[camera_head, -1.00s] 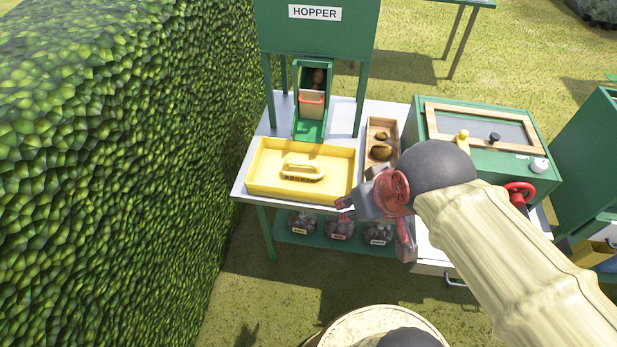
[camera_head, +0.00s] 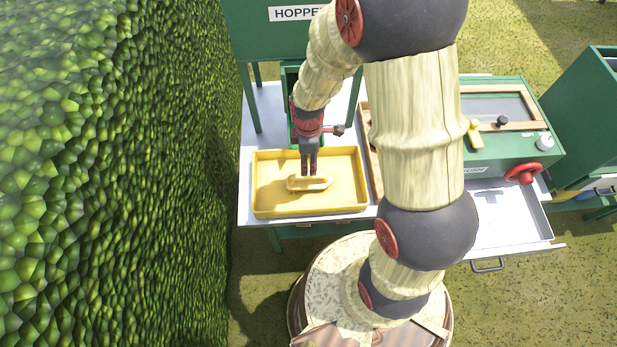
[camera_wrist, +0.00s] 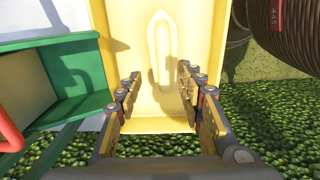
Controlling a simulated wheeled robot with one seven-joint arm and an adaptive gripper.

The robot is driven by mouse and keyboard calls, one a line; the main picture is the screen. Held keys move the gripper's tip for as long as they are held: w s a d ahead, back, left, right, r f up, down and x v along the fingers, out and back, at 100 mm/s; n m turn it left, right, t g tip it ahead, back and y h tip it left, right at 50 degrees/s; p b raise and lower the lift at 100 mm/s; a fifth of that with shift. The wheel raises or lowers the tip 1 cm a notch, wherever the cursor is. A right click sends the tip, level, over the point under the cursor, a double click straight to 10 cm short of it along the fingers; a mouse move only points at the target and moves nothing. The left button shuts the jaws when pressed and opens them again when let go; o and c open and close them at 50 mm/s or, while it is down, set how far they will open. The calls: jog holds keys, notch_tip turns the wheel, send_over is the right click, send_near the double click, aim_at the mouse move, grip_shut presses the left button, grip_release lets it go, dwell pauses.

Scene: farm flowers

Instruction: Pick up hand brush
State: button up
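The hand brush (camera_head: 309,184) is yellow with a looped handle and lies in a shallow yellow tray (camera_head: 345,209) on the table. In the wrist view the brush (camera_wrist: 153,60) lies lengthwise, ahead of and between my fingers. My gripper (camera_head: 309,172) points down over the tray, just above or at the brush handle in the head view. I cannot tell whether the fingers touch the brush. The bristles are hidden.
A green hopper (camera_head: 245,40) with a chute stands behind the tray. To the right is a green machine (camera_head: 505,140) with a red wheel (camera_head: 524,173) and an open white drawer (camera_head: 505,225). A tall hedge (camera_head: 110,170) rises close on the left.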

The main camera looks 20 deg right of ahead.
aim_at(309, 176)
notch_tip(309, 176, down, 3)
jog(key=shift+s+r, duration=0.1)
jog(key=shift+s+f+b, duration=0.2)
jog(key=shift+f+b, duration=0.8)
jog(key=shift+f, duration=2.05)
jog(key=shift+c, duration=0.9)
jog(key=c, duration=0.7)
grip_shut()
